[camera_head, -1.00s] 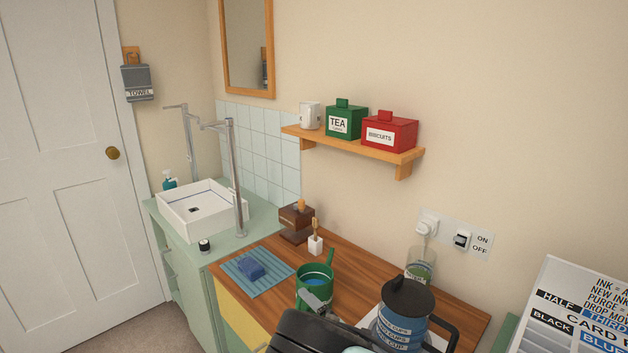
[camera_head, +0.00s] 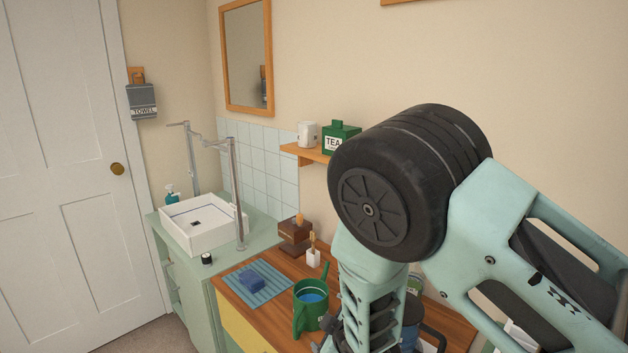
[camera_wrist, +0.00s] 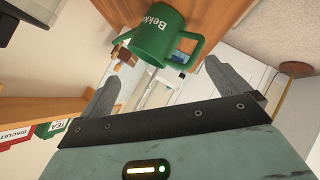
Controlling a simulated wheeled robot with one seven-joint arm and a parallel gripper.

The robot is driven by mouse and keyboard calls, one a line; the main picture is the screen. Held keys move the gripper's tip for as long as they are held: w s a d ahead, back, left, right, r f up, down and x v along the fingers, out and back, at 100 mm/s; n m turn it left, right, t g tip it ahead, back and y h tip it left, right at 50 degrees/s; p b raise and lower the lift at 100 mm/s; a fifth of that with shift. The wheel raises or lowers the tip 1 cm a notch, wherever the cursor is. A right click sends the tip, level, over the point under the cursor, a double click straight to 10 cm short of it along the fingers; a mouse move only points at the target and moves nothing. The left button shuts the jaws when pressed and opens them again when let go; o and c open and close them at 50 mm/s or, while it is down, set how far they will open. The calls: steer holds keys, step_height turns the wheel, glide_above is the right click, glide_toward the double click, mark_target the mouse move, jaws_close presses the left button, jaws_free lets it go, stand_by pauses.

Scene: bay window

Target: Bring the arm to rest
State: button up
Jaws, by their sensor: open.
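My arm is raised across the right half of the head view. My gripper (camera_wrist: 163,70) shows in the wrist view with its two grey fingers spread wide and nothing between them. The green watering can (camera_head: 311,302) stands upright on the wooden counter, just left of my arm in the head view. It also shows in the wrist view (camera_wrist: 158,42), beyond the fingers and apart from them.
The wooden counter (camera_head: 265,314) holds a blue sponge (camera_head: 250,283) on a striped mat and a brown box (camera_head: 294,232). A white basin (camera_head: 200,222) stands left. My arm hides the blue jug mostly.

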steer(key=s+d+r+m+g+h, duration=0.1)
steer(key=s+d+r+m+g, duration=0.1)
steer(key=s+r, duration=0.4)
steer(key=s+d+r+m+g+h, duration=0.1)
steer(key=s+d+r+g, duration=0.4)
steer(key=s, duration=1)
steer(key=s+d+r+m+g, duration=0.2)
steer(key=s+d+r+g, duration=0.1)
steer(key=s+r, duration=0.6)
steer(key=shift+s+d+m+g+h, duration=0.3)
steer(key=shift+s+h, duration=0.1)
steer(key=shift+s, duration=0.45)
steer(key=shift+a, duration=0.1)
